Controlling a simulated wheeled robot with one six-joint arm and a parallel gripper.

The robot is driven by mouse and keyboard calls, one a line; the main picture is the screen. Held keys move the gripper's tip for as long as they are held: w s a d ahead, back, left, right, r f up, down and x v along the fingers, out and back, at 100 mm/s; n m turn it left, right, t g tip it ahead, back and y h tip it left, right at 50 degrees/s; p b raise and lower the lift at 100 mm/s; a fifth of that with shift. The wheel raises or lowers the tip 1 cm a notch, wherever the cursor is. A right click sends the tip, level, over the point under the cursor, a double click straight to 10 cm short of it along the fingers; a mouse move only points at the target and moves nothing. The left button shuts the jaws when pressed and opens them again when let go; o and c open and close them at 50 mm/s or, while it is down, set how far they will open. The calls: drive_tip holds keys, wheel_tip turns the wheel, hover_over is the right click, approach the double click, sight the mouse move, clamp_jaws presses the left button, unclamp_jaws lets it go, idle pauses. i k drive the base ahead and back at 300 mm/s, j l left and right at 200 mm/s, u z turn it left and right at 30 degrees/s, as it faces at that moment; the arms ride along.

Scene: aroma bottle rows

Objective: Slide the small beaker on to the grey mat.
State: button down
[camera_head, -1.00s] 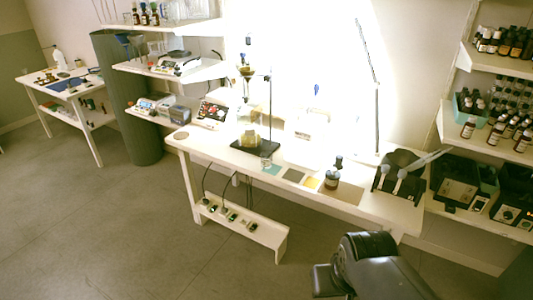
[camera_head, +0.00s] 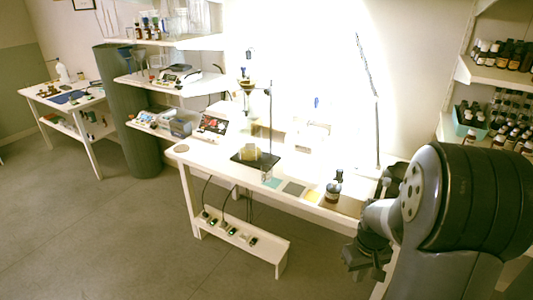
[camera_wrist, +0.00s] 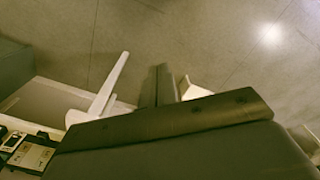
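The grey mat (camera_head: 293,189) lies flat on the white table, between a teal mat and a yellow mat. I cannot surely make out the small beaker; a glass vessel with yellowish contents (camera_head: 250,150) stands by the black base of a stand, left of the mats. My gripper (camera_head: 366,262) is in front of the table's right part, low and apart from these things. In the wrist view my gripper's fingers (camera_wrist: 158,85) are side by side with nothing seen between them, above the floor.
A dark bottle (camera_head: 334,188) stands near the brown mat (camera_head: 343,206), right of the yellow mat (camera_head: 312,197). The teal mat (camera_head: 272,183) is beside the black stand base (camera_head: 255,161). My arm hides the table's right end.

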sight(268, 169)
drive_tip(key=i+j+z, duration=0.15)
drive_tip(key=i+j, duration=0.3)
drive_tip(key=i+j+z, duration=0.15)
drive_tip(key=i+j, duration=0.35)
drive_tip(key=i+j+z, duration=0.15)
drive_tip(key=i+j, duration=0.4)
drive_tip(key=i+j+z, duration=0.15)
drive_tip(key=i+j, duration=0.3)
drive_tip(key=j, duration=0.2)
